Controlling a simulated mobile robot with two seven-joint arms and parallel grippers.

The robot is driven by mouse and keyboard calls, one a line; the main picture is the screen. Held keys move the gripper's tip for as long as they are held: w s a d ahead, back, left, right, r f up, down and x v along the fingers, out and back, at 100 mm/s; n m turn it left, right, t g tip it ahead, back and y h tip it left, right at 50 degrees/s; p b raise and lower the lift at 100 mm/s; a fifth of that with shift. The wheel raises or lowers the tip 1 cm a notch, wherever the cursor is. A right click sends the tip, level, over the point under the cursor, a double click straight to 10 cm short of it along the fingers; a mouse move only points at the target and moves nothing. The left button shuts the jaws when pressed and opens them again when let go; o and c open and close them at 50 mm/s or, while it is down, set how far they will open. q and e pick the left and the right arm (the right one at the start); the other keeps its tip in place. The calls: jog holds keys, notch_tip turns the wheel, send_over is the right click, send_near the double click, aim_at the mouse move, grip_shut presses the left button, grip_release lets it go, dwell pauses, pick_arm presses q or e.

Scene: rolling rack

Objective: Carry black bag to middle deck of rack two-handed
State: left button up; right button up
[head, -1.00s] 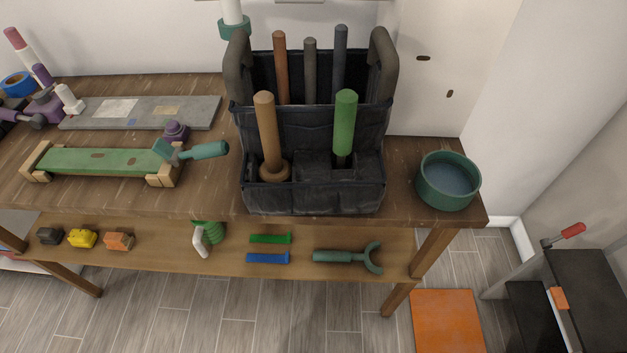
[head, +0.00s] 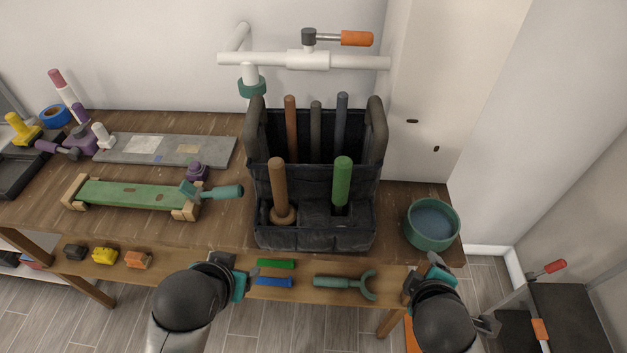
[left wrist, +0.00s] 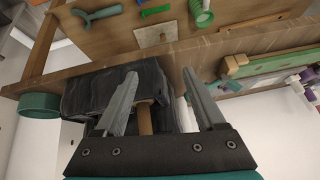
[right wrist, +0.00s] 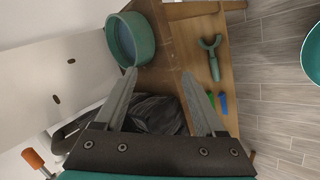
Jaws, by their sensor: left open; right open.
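The black bag (head: 314,238) stands upright on the wooden workbench, with tool handles sticking out and a thick loop handle on each side. My left gripper (head: 248,268) is at the bench's front edge, left of and below the bag. My right gripper (head: 428,272) is at the front right, near the green bowl. Neither touches the bag in the head view. In the left wrist view the bag (left wrist: 85,92) shows beyond and between open fingers (left wrist: 165,100). In the right wrist view the bag (right wrist: 155,112) shows between open fingers (right wrist: 160,100). No rack deck is clearly identifiable.
The green bowl (head: 432,224) stands right of the bag at the bench corner. A green board (head: 130,195) and a teal-handled tool (head: 215,191) lie to the left. A lower shelf (head: 200,272) holds small tools. White pipes (head: 305,60) run along the wall behind.

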pick_arm(q)
jog(key=w+r+t, duration=0.2)
jog(key=w+r, duration=0.2)
jog(key=r, duration=0.2)
pick_arm(e)
jog(key=w+r+n+t, duration=0.3)
jog(key=w+r+n, duration=0.1)
jog(key=r+n, duration=0.2)
pick_arm(q)
jog(key=t+y, duration=0.1)
jog(key=t, duration=0.4)
send_near(252, 122)
jog(key=s, duration=0.2)
pick_arm(e)
jog(key=n+t+y, duration=0.3)
jog(key=n+t, duration=0.4)
jog(key=n, duration=1.4)
send_near(379, 121)
jog(key=s+f, duration=0.1)
jog(key=s, duration=0.3)
pick_arm(q)
jog(key=shift+s+r+p, duration=0.25)
jog(key=shift+r+p, duration=0.1)
pick_arm(e)
jog(key=shift+d, duration=0.25)
jog(key=shift+w, duration=0.1)
